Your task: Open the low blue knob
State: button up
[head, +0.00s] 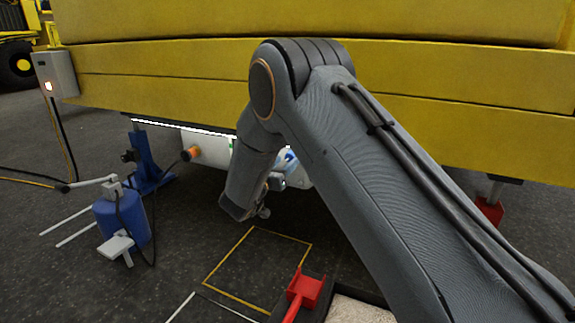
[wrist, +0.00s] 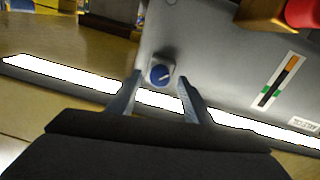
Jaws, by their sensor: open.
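The low blue knob (wrist: 160,74) sits on a small pale mount on a grey panel in the wrist view, with a light pointer line across its face. My gripper (wrist: 159,84) is open, with one finger on each side of the knob and nothing between them but the knob's area. I cannot tell whether the fingertips touch it. In the head view my gripper (head: 262,208) is low under the yellow boom, mostly behind my own arm. A bit of blue (head: 288,160) shows on the white panel (head: 212,150) beside my arm.
An orange-tipped knob (head: 190,154) is on the panel's left. The yellow boom (head: 160,80) hangs above. A blue jack (head: 145,160) and a blue canister (head: 122,222) stand left. A red part (head: 306,288) lies in front. A gauge strip (wrist: 277,82) is on the panel.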

aim_at(291, 156)
jog(key=shift+b+x, duration=0.3)
jog(key=shift+x, duration=0.9)
jog(key=c, duration=1.1)
jog(key=shift+o, duration=0.2)
